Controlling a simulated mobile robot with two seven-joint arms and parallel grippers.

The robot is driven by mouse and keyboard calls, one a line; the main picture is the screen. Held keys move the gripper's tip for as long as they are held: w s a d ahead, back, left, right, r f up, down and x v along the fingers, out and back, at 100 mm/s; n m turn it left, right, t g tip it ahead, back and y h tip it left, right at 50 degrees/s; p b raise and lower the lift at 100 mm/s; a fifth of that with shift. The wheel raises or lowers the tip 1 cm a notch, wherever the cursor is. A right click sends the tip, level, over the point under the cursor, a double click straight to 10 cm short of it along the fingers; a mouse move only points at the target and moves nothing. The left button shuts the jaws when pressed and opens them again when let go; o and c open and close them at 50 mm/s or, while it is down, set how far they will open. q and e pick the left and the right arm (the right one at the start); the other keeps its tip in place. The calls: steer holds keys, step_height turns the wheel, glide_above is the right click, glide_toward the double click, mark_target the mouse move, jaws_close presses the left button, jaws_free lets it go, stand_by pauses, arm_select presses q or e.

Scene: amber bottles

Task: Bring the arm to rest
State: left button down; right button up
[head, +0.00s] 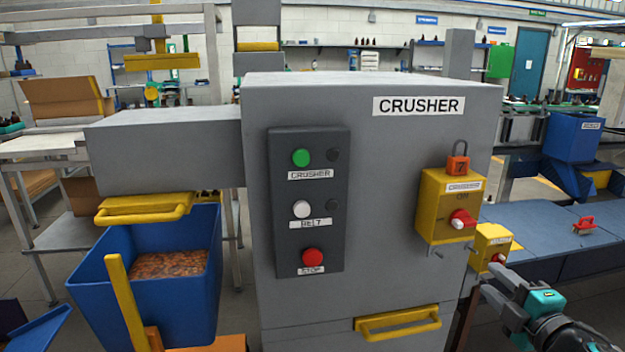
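My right gripper (489,280) comes in at the lower right on its teal and black wrist. Its two grey fingers are apart, and nothing shows between them. It is just below and in front of the small yellow switch box (486,240), beside the right side of the grey crusher cabinet (390,180); I cannot tell whether it touches anything. My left gripper is not in view.
The cabinet carries a button panel (309,230), a yellow isolator box (436,212) with a red knob (462,219), an orange padlock (458,165) and a yellow handle (398,323). A blue bin (110,290) stands left; a blue-topped bench (545,235) stands right.

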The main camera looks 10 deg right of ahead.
steer(key=s+a+f+m+g, duration=0.3)
steer(key=s+a+f+m, duration=0.4)
steer(key=s+a+f, duration=0.2)
steer(key=s+a+f+m+g+y, duration=0.1)
steer(key=s+a+f+m+g, duration=0.2)
steer(key=s+a+f+m, duration=0.4)
steer(key=s+a+f, duration=0.3)
steer(key=a+f, duration=0.1)
steer(key=f, duration=0.3)
steer(key=shift+m+g+p, duration=0.3)
steer(key=shift+m+p, duration=0.05)
steer(key=shift+m, duration=0.05)
